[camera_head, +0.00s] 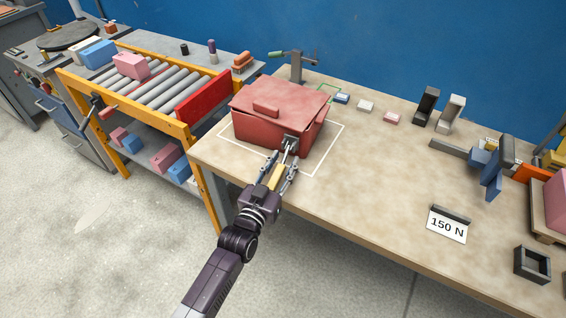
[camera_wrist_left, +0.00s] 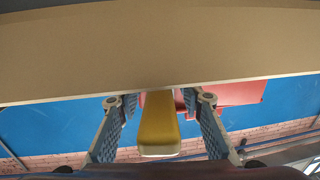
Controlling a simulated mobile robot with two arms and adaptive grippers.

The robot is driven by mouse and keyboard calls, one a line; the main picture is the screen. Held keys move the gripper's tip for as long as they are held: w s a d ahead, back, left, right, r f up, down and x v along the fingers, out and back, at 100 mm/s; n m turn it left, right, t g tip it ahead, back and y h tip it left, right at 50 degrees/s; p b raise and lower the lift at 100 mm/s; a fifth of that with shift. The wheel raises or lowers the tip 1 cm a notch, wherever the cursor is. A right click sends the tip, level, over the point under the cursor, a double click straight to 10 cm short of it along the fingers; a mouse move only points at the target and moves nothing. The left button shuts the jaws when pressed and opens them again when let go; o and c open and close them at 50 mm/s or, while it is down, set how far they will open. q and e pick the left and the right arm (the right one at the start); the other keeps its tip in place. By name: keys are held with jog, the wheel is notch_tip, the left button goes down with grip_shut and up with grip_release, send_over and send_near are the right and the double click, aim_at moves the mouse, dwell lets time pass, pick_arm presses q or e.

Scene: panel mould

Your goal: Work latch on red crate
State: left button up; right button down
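The red crate (camera_head: 277,112) stands with its lid down on the workbench, inside a white outline. A dark latch (camera_head: 291,141) is on its front face, with a metal lever reaching forward to a yellow grip (camera_head: 277,177). My left gripper (camera_head: 280,160) is in front of the latch with its fingers on either side of the lever. In the left wrist view the yellow grip (camera_wrist_left: 158,125) lies between the fingers, with a visible gap on each side. Part of the red crate (camera_wrist_left: 235,92) shows behind the fingers. My right gripper is not in view.
A small vise (camera_head: 296,65) stands behind the crate. A roller conveyor (camera_head: 165,90) is at the left. The bench middle is clear.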

pick_arm(q)
grip_shut()
dwell(0.5)
